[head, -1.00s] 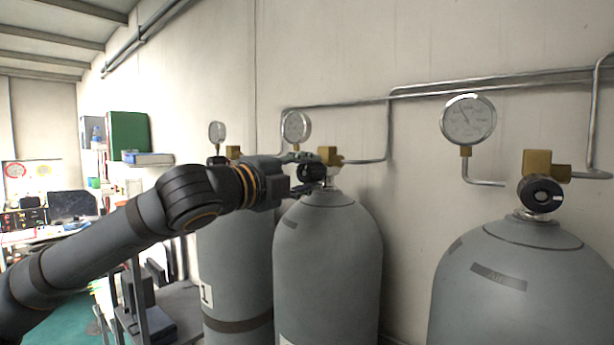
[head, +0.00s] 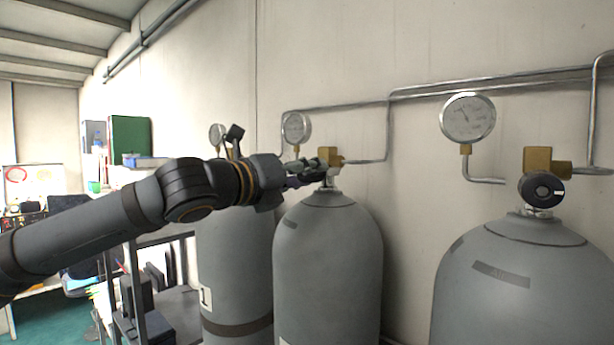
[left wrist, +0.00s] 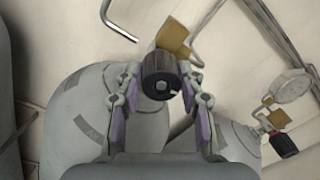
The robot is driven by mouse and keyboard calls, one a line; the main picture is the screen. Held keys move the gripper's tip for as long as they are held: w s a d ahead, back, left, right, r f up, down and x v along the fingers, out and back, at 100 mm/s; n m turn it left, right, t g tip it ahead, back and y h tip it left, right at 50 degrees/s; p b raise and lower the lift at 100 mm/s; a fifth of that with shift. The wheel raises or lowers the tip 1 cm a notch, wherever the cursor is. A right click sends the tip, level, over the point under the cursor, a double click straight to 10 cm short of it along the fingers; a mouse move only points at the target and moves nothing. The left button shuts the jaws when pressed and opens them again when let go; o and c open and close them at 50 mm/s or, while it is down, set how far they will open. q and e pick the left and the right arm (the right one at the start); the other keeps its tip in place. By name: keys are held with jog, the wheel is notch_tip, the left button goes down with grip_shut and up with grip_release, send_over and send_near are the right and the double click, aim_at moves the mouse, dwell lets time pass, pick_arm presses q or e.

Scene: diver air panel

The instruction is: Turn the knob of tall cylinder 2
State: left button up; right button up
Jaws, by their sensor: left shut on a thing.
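The middle grey cylinder (head: 328,250) stands between two others, its number not readable. It has a brass valve (head: 331,156) and a round black knob, which my fingers mostly hide in the head view. My left gripper (head: 312,171) reaches this knob from the left. In the left wrist view the ribbed black knob (left wrist: 160,72) sits between the two fingertips, in front of a brass block (left wrist: 173,36). The left gripper is shut on it, one finger on each side. The cylinder's grey body (left wrist: 70,115) fills the lower left there. My right gripper does not show.
A cylinder marked 1 (head: 222,240) stands close on the left. A larger-looking cylinder (head: 515,290) with a black knob (head: 541,189) stands right. Gauges (head: 297,128) and metal pipes (head: 460,90) run along the wall behind. A shelf (head: 165,235) stands behind my left arm.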

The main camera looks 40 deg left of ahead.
pick_arm(q)
jog(key=shift+d+f+m, duration=0.1)
jog(key=shift+f+m, duration=0.2)
jog(key=shift+m, duration=0.7)
jog(key=o, duration=1.2)
jog(key=shift+r, duration=0.1)
jog(key=shift+c, duration=0.2)
jog(key=shift+s, duration=0.1)
jog(key=shift+r, duration=0.15)
